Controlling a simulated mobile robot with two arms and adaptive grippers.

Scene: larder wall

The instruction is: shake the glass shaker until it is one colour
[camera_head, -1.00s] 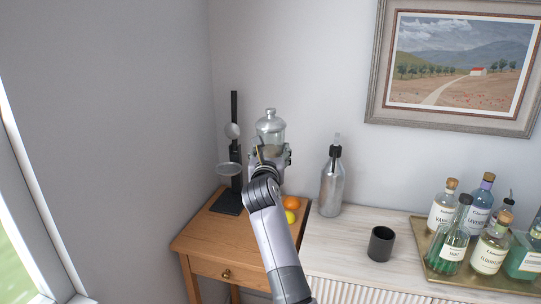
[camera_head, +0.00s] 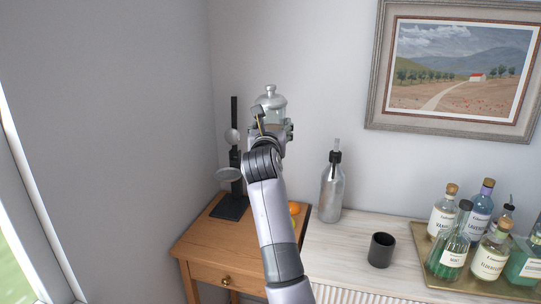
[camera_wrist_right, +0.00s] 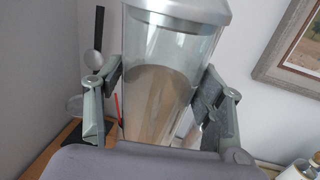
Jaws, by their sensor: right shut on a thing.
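The glass shaker (camera_head: 271,101), clear with a silver-grey domed lid, is upright in the air above the wooden side table. My right gripper (camera_head: 273,130) is shut around its body. In the right wrist view the shaker (camera_wrist_right: 165,50) stands between the two fingers (camera_wrist_right: 165,108). Its contents look greyish-brown at the top and paler beige with streaks lower down, so the colour looks uneven there. The shaker's lower end is hidden by my gripper and wrist. My left gripper is not in view.
A black press stand (camera_head: 233,165) and an orange (camera_head: 294,208) are on the wooden table (camera_head: 205,236). A metal siphon bottle (camera_head: 332,190), a dark cup (camera_head: 381,250) and a tray (camera_head: 430,277) of several bottles stand on the pale cabinet. A framed painting (camera_head: 375,75) hangs at right.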

